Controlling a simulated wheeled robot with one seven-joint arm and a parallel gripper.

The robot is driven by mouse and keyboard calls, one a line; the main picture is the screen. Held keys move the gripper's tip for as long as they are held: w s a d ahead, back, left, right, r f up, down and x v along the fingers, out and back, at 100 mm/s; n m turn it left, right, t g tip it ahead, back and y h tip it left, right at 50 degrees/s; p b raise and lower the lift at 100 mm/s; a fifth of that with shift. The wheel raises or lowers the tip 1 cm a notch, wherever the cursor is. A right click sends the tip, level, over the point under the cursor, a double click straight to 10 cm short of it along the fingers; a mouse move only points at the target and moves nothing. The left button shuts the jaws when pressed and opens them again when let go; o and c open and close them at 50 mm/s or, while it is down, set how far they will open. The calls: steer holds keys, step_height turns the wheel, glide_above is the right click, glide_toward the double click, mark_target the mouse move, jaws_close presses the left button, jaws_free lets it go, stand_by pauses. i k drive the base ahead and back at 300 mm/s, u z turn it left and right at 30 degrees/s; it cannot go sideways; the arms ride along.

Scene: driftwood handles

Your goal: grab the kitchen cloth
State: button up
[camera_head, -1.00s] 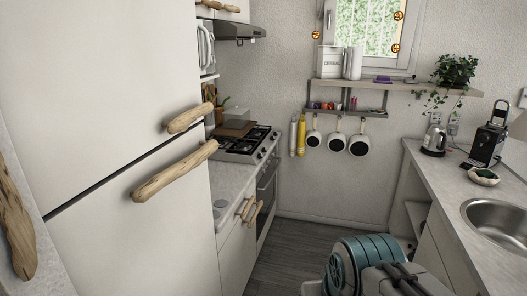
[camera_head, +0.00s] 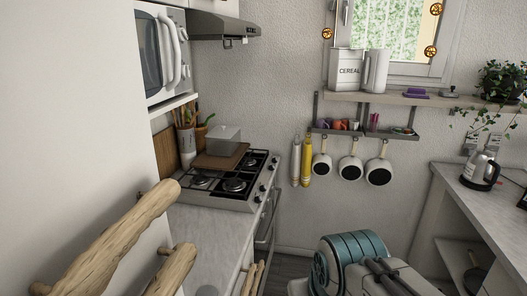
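I cannot make out with certainty a kitchen cloth in the camera_head view. A small folded-looking purple item (camera_head: 415,92) lies on the upper wall shelf, right of the cereal canister; it is too small to tell if it is cloth. A narrow yellow item (camera_head: 307,162) and a narrow white item (camera_head: 295,162) hang on the wall left of the pans; I cannot tell what they are made of. My teal and grey arm shows at the bottom centre, well in front of the wall. My gripper is not in view.
A large white cabinet with driftwood handles (camera_head: 115,240) stands close on the left. Beyond it are a counter (camera_head: 215,232) and a gas stove (camera_head: 235,185). A right counter (camera_head: 470,192) holds a kettle (camera_head: 481,168). Pans (camera_head: 350,168) hang under the shelf (camera_head: 400,98). Little floor shows.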

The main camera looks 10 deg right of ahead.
mark_target(412, 93)
steer(key=z, duration=0.25)
steer(key=i, duration=1.5)
steer(key=z, duration=0.85)
steer(key=i, duration=1.4)
steer(key=z, duration=0.55)
